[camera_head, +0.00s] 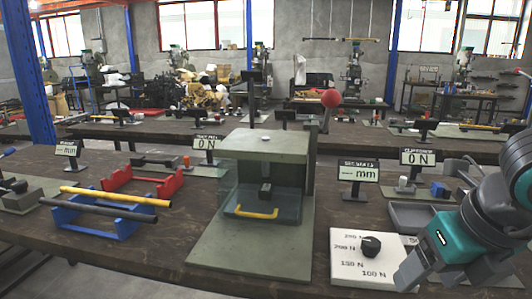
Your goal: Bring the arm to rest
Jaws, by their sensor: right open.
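My right arm comes in from the right edge, with dark grey links and a teal section. My right gripper (408,277) is low at the right, over the right edge of the white dial plate. It is open, and I see nothing between its fingers. My left gripper does not show in this view. A grey-green rivet press (265,147) with a red ball on its lever and a yellow handle low in front stands at the middle of the table, apart from my gripper.
The white dial plate (347,272) carries a black knob. A grey tray (408,216) lies close to my right arm. Blue (112,226) and red (150,178) racks stand at the left. Small display signs (360,172) stand on the table. More benches are behind.

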